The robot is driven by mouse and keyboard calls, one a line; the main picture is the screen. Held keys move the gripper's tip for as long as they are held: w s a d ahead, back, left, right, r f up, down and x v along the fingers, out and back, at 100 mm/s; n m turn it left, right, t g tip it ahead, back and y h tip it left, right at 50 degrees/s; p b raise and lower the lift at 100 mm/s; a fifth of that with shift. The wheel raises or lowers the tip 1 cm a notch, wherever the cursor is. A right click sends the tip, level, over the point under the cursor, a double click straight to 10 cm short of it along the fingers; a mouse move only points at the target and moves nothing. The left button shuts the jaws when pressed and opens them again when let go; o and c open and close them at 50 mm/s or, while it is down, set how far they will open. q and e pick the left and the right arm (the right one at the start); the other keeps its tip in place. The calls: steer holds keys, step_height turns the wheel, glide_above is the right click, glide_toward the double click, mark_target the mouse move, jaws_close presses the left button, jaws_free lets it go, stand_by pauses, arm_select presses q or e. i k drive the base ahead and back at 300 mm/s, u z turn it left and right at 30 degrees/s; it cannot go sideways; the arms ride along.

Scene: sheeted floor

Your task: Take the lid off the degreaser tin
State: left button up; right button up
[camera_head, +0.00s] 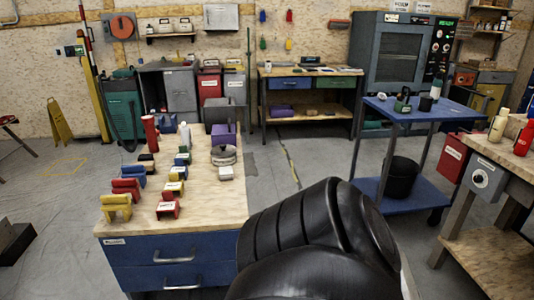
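I cannot make out a readable label for the degreaser tin. A low grey round container (223,155) sits on the wooden-topped workbench (225,205) left of centre; I cannot tell if it is the tin. A red cylinder (150,132) stands upright at that bench's left edge. A cream bottle (498,125) and a red can (524,138) stand on the bench at the far right. Neither of my grippers is in view. A large black link of my own arm fills the lower middle and hides the floor there.
Several coloured blocks (117,206) stand along the workbench's left half. A purple box (223,133) stands behind the grey container. A blue trolley (408,108) stands right of centre with a black bucket (401,178) on its lower shelf. Floor is clear between workbench and trolley.

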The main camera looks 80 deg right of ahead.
mark_target(222, 150)
steer(key=z, duration=2.2)
steer(key=k, duration=1.65)
steer(key=z, duration=0.6)
steer(key=i, duration=5.6)
steer(key=u, duration=3.35)
